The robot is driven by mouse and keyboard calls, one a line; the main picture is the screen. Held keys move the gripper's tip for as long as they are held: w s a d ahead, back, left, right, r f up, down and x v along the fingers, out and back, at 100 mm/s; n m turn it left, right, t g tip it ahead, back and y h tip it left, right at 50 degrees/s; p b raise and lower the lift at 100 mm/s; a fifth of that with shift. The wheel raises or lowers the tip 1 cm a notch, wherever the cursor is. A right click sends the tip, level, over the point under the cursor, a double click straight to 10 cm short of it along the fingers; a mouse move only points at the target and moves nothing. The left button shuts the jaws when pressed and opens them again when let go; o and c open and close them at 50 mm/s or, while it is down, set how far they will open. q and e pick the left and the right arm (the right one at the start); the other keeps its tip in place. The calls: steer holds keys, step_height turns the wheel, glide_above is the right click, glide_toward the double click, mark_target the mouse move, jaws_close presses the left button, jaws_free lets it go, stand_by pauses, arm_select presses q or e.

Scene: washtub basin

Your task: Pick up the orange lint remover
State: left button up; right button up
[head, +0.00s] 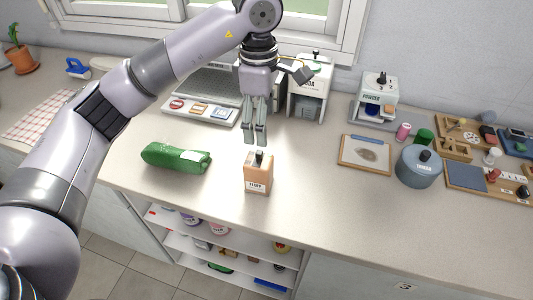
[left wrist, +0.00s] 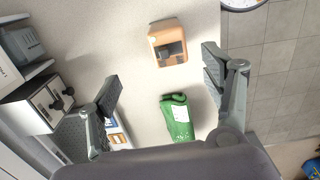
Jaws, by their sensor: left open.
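The orange lint remover (head: 258,178) is a small box with a dark knob on top and a white label with dark letters. It stands upright on the counter near the front edge. It also shows in the left wrist view (left wrist: 168,40), ahead of the fingers and between their lines. My left gripper (head: 256,140) hangs above and just behind it in the head view, fingers pointing down. In the left wrist view the gripper (left wrist: 160,78) is open and empty, apart from the box. My right gripper is not in view.
A green wrapped bundle (head: 176,157) lies left of the orange box. A washboard basin unit (head: 205,100) and a white dispenser (head: 309,90) stand behind. A grey-blue pot (head: 418,167) and a clipboard (head: 365,154) are to the right. The counter between is clear.

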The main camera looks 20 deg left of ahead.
mark_target(259, 154)
arm_select(q)
steer(key=f, duration=0.1)
steer(key=s+f, duration=0.1)
steer(key=f+p, duration=0.1)
steer(key=shift+s+a+f, duration=0.15)
steer(key=shift+s+a, duration=0.15)
steer(key=shift+a, duration=0.05)
steer(key=f, duration=0.2)
steer(key=f+p, duration=0.1)
steer(key=shift+w+f, duration=0.2)
steer(key=shift+f, duration=0.2)
step_height(259, 154, down, 4)
steer(key=shift+w+p, duration=0.1)
steer(key=shift+p, duration=0.45)
steer(key=shift+f, duration=0.25)
step_height(259, 154, down, 4)
steer(key=p, duration=0.2)
steer(key=shift+f+p, duration=0.2)
steer(key=shift+p, duration=0.1)
steer(key=shift+f, duration=0.2)
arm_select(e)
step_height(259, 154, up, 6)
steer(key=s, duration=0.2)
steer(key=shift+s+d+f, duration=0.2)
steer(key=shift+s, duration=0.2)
arm_select(q)
steer(key=shift+c, duration=0.5)
